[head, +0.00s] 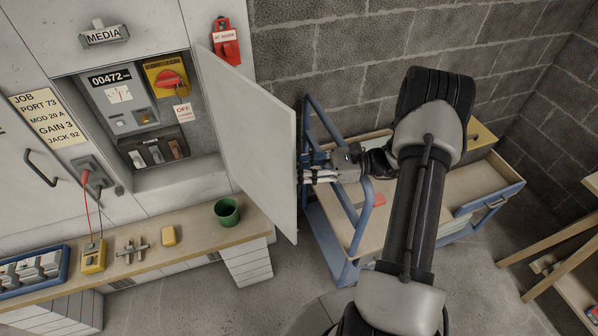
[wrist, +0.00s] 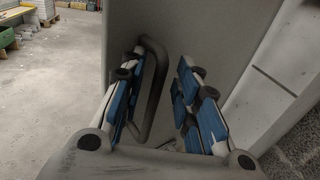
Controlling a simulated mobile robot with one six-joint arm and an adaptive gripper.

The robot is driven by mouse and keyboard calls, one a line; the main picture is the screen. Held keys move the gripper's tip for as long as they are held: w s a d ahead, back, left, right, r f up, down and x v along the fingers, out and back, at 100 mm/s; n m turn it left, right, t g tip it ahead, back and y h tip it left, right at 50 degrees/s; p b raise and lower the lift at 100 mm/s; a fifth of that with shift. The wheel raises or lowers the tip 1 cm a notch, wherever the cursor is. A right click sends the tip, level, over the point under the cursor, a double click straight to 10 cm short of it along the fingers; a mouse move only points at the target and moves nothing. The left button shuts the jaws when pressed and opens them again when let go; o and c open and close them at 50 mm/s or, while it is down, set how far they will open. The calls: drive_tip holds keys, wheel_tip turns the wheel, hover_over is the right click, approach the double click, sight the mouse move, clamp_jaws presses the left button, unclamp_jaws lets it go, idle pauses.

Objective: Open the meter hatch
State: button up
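The meter hatch is a pale grey door (head: 250,140) swung wide open, standing out from the wall on the right of the meter recess. Its dark bar handle (wrist: 155,95) shows in the wrist view, but is hidden behind the door in the head view. My gripper (head: 305,168) is at the door's outer side, near its free edge. In the wrist view my gripper (wrist: 163,85) has its blue-padded fingers apart, with the handle between them, closer to the left finger. The meter (head: 118,95) reading 00472 is exposed in the recess.
A blue-framed cart (head: 350,235) with a wooden top stands right of the hatch, below my arm. Bare floor lies in front.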

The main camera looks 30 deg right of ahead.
wheel_tip(320, 180, up, 9)
drive_tip(key=shift+d+f, duration=0.15)
drive_tip(key=shift+d, duration=0.05)
wheel_tip(320, 180, down, 7)
drive_tip(key=w+d+h, duration=0.1)
drive_tip(key=h, duration=0.2)
drive_tip(key=shift+m, duration=0.4)
drive_tip(key=shift+w+d+f+b, duration=0.15)
drive_tip(key=shift+w+d+b, duration=1.05)
drive_tip(key=shift+d, duration=1.8)
drive_tip(key=shift+w+d+f+b, duration=0.15)
drive_tip(key=shift+w+d+b, duration=0.5)
drive_tip(key=shift+w+d, duration=1.75)
drive_tip(key=shift+w+d+f+b, duration=0.15)
drive_tip(key=shift+w+d+b, duration=0.7)
drive_tip(key=shift+d, duration=2.8)
drive_tip(key=shift+s, duration=0.1)
